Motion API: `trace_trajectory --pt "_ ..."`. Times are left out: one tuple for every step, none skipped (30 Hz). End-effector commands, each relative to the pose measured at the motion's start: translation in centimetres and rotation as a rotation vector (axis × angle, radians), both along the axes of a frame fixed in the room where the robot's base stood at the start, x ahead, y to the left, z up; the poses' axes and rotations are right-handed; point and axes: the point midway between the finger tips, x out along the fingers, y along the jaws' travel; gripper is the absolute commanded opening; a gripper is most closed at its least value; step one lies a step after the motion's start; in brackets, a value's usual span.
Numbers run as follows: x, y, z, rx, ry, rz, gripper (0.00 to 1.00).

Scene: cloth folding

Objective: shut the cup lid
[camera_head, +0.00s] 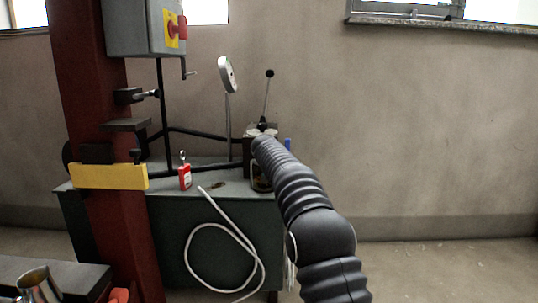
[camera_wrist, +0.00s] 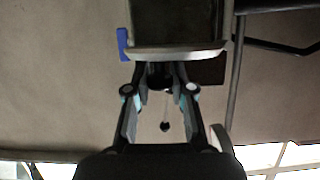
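A dark cup-like container (camera_head: 260,178) with a pale rim stands on the bench's right end, partly hidden by my arm. In the wrist view, which is upside down, its dark body (camera_wrist: 180,18) and pale rim lie just past my fingertips. My gripper (camera_wrist: 161,74) has its fingertips close together at the rim. Something dark shows between them, and I cannot tell if they touch it. A thin rod with a black ball (camera_head: 269,73) rises behind the rim; the ball (camera_wrist: 165,127) also shows between my fingers. I cannot make out a separate lid.
A red column (camera_head: 95,130) stands left. A metal jug (camera_head: 38,284) is at lower left. The right side is open.

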Motion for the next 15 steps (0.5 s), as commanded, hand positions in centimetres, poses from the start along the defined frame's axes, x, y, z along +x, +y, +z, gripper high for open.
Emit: trace_trajectory --pt "-0.03 0.13 -0.19 0.001 0.003 0.001 0.33" --pt "-0.02 0.12 -0.2 0.001 0.003 0.001 0.4" --pt "-0.02 0.06 -0.21 0.0 0.003 0.0 0.48" --pt "0.01 -0.07 -0.21 0.0 0.003 -0.001 0.48" --pt "0.01 -0.13 -0.22 -0.001 0.003 -0.002 0.48" --pt "0.02 -0.16 -0.21 -0.001 0.003 -0.002 0.48" --pt "0.01 -0.18 -0.21 -0.001 0.003 -0.002 0.48" --pt "0.03 -0.25 -0.21 -0.001 0.003 -0.003 0.48" --pt "0.04 -0.3 -0.2 -0.001 0.003 -0.004 0.48" --pt "0.04 -0.32 -0.2 -0.001 0.003 -0.004 0.48" --pt "0.05 -0.33 -0.19 -0.001 0.003 -0.004 0.48" --pt "0.01 -0.34 -0.17 -0.001 0.003 -0.004 0.48" --pt "-0.03 -0.33 -0.14 -0.001 0.003 -0.004 0.48" --pt "-0.11 -0.32 -0.11 -0.001 0.003 -0.004 0.48" --pt "-0.26 -0.3 -0.05 -0.001 0.004 -0.004 0.48"
